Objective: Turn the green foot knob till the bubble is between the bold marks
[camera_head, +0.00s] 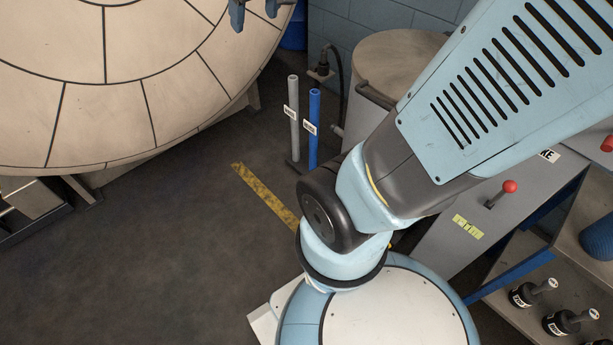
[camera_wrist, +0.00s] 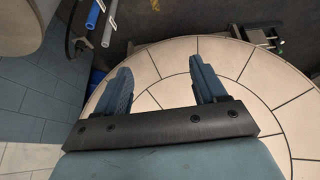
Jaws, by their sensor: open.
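My gripper (camera_head: 255,9) shows at the top edge of the head view, in front of the large cream drum. In the wrist view my gripper (camera_wrist: 160,70) has its two blue fingers wide apart with nothing between them. No bubble can be made out.
The cream drum (camera_head: 75,100) takes up the upper left. A grey pipe (camera_head: 293,115) and a blue pipe (camera_head: 314,130) stand upright mid-floor near a yellow floor stripe (camera_head: 262,200). A red-knobbed lever (camera_head: 503,192) and black bottles (camera_head: 527,294) are at right.

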